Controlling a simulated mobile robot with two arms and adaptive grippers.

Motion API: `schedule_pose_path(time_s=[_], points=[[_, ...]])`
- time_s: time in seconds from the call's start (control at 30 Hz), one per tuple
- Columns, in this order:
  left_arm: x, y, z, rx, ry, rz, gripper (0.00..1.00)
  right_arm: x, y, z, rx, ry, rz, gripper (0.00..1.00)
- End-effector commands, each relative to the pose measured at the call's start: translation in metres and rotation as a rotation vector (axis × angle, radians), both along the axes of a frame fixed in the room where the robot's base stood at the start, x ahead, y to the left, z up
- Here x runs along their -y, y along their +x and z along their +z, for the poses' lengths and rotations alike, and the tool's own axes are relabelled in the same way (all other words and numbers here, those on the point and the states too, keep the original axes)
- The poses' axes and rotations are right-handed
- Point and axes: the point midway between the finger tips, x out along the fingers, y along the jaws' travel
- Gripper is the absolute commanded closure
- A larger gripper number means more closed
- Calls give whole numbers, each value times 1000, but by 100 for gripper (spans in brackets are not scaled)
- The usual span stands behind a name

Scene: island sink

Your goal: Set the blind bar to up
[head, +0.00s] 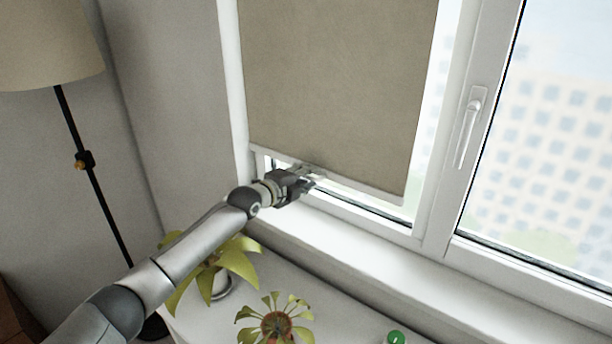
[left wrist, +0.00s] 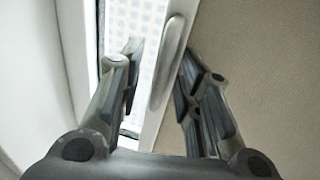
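The beige blind (head: 335,80) hangs most of the way down the left window pane. The white blind bar (head: 372,191) runs along its bottom edge, a little above the sill. My left gripper (head: 312,178) is at the bar, left of its middle. In the left wrist view the bar (left wrist: 166,65) lies between the two open fingers (left wrist: 158,78), with visible gaps at its sides. The gripper is not closed on it. The gripper hides a short part of the bar in the head view. My right gripper is in neither view.
A window handle (head: 468,130) is on the right sash. The white sill (head: 370,255) runs below the window. Potted plants (head: 275,325) (head: 222,280) stand below my left arm, with a green object (head: 396,337) nearby. A floor lamp (head: 85,155) stands at left.

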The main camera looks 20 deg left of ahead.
Motion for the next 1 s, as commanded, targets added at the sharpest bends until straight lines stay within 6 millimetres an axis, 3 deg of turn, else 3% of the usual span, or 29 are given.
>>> schedule_pose_path(time_s=[0.37, 0.6, 1.0], points=[[1, 3, -1, 1, -1, 0, 68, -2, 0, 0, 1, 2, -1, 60], [1, 3, -1, 0, -1, 0, 99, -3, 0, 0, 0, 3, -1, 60], [1, 4, 1, 1, -1, 1, 100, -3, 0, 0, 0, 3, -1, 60]])
